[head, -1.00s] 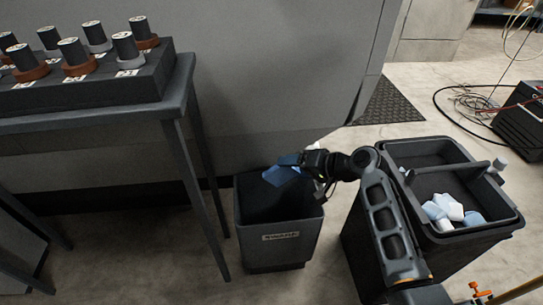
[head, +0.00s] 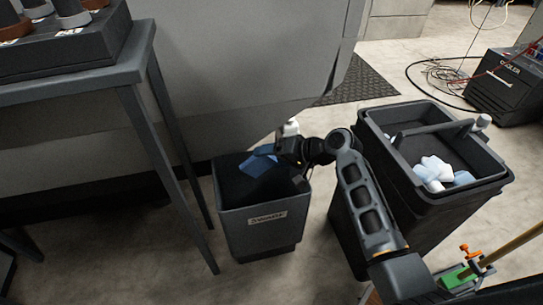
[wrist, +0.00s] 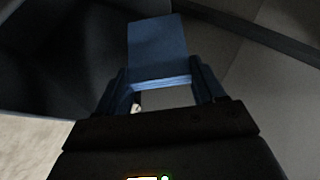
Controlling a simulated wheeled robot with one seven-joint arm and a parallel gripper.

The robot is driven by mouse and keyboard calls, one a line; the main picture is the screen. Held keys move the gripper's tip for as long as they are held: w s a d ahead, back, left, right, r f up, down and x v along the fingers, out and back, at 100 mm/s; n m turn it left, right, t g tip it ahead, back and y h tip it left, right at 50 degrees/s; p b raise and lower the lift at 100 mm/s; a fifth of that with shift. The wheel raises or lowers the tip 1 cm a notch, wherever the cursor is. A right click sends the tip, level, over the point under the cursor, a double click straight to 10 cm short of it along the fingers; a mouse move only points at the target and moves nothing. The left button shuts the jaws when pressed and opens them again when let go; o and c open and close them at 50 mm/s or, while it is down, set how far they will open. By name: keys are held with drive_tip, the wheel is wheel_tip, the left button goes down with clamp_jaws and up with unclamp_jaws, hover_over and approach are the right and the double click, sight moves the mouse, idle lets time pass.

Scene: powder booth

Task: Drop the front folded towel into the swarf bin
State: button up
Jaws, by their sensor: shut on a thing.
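A blue folded towel (head: 258,161) is in my gripper (head: 276,152), over the mouth of the dark grey swarf bin (head: 265,216). The bin stands on the floor and has a label on its front. In the wrist view the towel (wrist: 158,45) hangs out past the fingertips (wrist: 162,82), with the dark bin interior around it. My gripper is shut on the towel. The bottom of the bin is in shadow.
A larger black bin (head: 377,121) with a handle stands to the right, holding several white and pale blue cloths (head: 434,171). A dark table (head: 100,91) with tool holders is at left. A grey machine panel (head: 240,70) rises behind the swarf bin.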

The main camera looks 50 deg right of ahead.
drive_tip(key=o, duration=1.5)
drive_tip(key=shift+c, duration=0.2)
drive_tip(key=p+v, duration=0.2)
drive_tip(key=v, duration=0.5)
drive_tip(key=shift+s+r, duration=0.2)
drive_tip(key=shift+s, duration=0.15)
drive_tip(key=shift+d, duration=0.15)
